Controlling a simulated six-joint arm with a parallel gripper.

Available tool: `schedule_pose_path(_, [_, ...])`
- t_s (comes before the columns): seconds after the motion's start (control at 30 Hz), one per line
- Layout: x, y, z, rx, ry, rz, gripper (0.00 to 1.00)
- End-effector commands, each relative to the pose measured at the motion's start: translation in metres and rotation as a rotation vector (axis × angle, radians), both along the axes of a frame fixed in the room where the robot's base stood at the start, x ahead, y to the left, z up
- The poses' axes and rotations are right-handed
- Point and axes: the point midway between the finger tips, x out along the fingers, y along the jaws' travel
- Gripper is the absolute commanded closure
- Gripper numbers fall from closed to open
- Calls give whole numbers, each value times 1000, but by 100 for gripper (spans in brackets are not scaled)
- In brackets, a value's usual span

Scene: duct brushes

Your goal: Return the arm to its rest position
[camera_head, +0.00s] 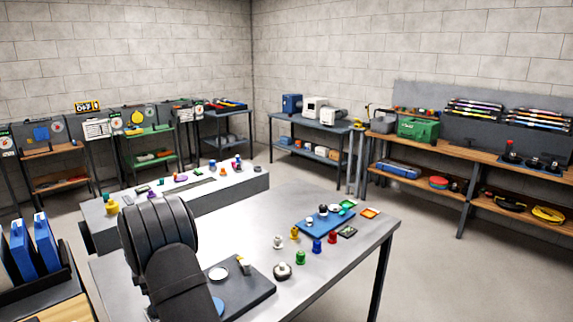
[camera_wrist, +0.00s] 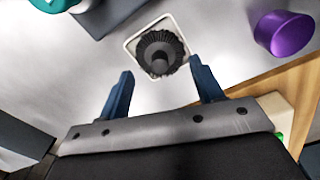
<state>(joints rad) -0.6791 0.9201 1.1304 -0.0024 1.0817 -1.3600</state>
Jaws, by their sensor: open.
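My gripper (camera_wrist: 160,88) shows in the wrist view with its two blue fingers spread apart and nothing between them. Ahead of the fingertips, a dark round brush (camera_wrist: 158,50) sits on a pale square plate (camera_wrist: 137,46) with rounded corners; the fingers appear apart from it. A purple cylinder (camera_wrist: 283,33) lies to the right of the brush. In the head view my dark arm stands in front of the grey metal table (camera_head: 330,212), and my gripper is not visible there.
A blue tray (camera_head: 318,225) with small parts and several coloured pieces occupy the table's right part. A dark board (camera_head: 245,290) lies near my arm. A lower bench (camera_head: 225,190) with small items stands behind. Shelves line the walls; floor at right is clear.

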Motion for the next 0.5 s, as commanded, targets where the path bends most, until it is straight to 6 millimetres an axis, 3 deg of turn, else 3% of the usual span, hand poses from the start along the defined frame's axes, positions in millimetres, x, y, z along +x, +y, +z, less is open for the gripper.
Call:
schedule_pose_path(0.2, [0, -1, -44, -2, 4, 0, 40])
schedule_pose_path(0.3, [1, 1, -20, 3, -3, 0, 40])
schedule_pose_path(0.5, [1, 0, -2, 0, -1, 0, 40])
